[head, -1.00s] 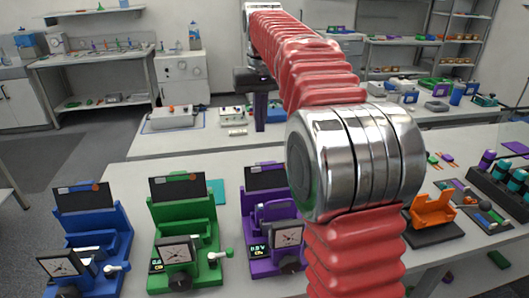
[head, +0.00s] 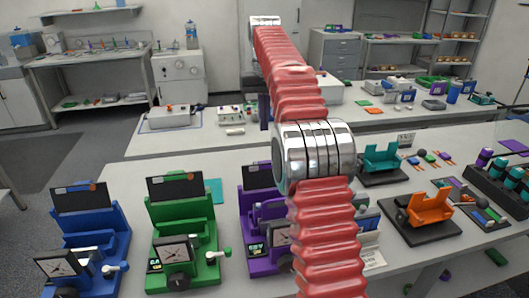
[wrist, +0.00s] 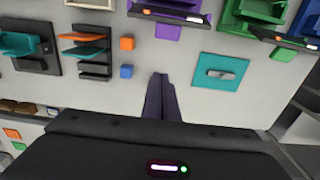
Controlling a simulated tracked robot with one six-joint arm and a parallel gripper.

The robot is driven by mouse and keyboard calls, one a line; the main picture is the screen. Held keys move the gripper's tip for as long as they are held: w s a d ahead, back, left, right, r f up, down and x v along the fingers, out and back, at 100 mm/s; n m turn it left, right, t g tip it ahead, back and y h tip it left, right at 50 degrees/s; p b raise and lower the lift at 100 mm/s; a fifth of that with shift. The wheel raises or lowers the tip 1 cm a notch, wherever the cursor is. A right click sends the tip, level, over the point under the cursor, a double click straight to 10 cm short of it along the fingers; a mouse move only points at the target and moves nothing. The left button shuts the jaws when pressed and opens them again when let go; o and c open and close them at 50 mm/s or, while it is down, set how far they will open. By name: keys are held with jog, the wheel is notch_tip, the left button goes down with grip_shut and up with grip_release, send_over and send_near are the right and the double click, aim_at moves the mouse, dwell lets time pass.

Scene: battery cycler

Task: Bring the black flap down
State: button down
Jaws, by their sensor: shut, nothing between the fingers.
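Three cyclers stand in a row on the near bench in the head view: blue (head: 105,245), green (head: 200,240) and purple (head: 262,207). Each has a black flap raised at its back: the blue one's (head: 82,198), the green one's (head: 175,187) and the purple one's (head: 258,176). My arm hides part of the purple cycler. In the wrist view my gripper (wrist: 160,80) is shut and empty over the bare bench behind the cyclers. The purple cycler (wrist: 180,6) and green cycler (wrist: 245,12) show at the top edge there, apart from my fingertips.
A teal mat (wrist: 220,70) with a grey piece lies right of my fingers. Small orange (wrist: 127,43) and blue (wrist: 126,71) blocks and a black rack lie to the left. Teal (head: 383,160) and orange (head: 425,208) holders stand right of my arm.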

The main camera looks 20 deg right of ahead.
aim_at(268, 173)
notch_tip(268, 173, down, 10)
jog(key=s, duration=0.1)
jog(key=s+r, duration=0.1)
jog(key=s, duration=0.1)
jog(key=shift+s+a+r, duration=0.2)
jog(key=shift+s+a, duration=0.05)
jog(key=shift+a, duration=0.1)
dwell(0.5)
dwell(0.4)
